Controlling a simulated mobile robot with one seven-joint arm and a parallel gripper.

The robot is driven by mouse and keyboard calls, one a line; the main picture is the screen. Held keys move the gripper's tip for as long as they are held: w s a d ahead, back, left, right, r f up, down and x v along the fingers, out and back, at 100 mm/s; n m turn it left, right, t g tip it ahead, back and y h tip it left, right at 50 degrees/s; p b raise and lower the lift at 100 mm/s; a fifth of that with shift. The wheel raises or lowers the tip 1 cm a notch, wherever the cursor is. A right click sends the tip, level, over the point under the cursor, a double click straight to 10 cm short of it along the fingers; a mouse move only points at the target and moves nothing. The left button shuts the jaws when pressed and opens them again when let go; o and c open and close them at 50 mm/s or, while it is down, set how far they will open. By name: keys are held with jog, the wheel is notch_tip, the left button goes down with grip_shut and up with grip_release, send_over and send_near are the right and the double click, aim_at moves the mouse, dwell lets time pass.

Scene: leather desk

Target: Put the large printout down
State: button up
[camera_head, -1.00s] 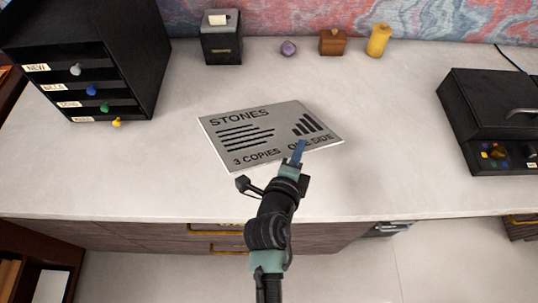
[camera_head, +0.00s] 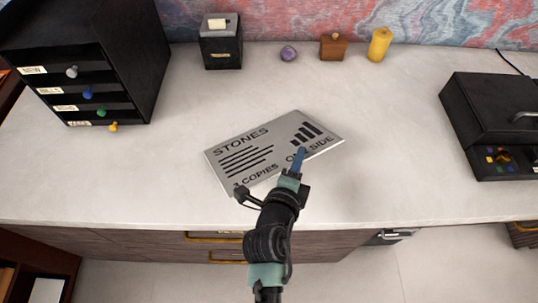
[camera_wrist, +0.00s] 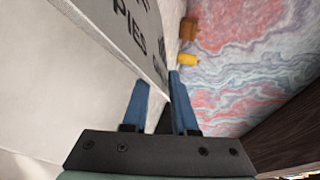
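The large printout (camera_head: 240,158) is a grey sheet with black print reading STONES, lines, a bar chart and "COPIES". It is over the middle of the white desk, turned at an angle. My gripper (camera_head: 300,156) is at its near right edge, with a blue finger over the print. In the wrist view my gripper (camera_wrist: 158,90) has its two blue fingers on either side of the printout's (camera_wrist: 125,35) edge, shut on it. I cannot tell whether the sheet touches the desk; its underside is hidden.
A black drawer organiser (camera_head: 140,60) stands at the back left. A black box (camera_head: 221,50), purple stone (camera_head: 288,53), wooden box (camera_head: 333,48) and yellow candle (camera_head: 379,45) line the back. A black machine (camera_head: 490,115) stands right. The desk (camera_head: 400,190) is clear around the printout.

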jog(key=v, duration=0.7)
jog(key=shift+s, duration=0.3)
jog(key=shift+r, duration=0.2)
notch_tip(320, 180, up, 7)
jog(key=s+a+p, duration=0.1)
jog(key=s+p, duration=0.1)
jog(key=p, duration=0.1)
jog(key=shift+s, duration=0.3)
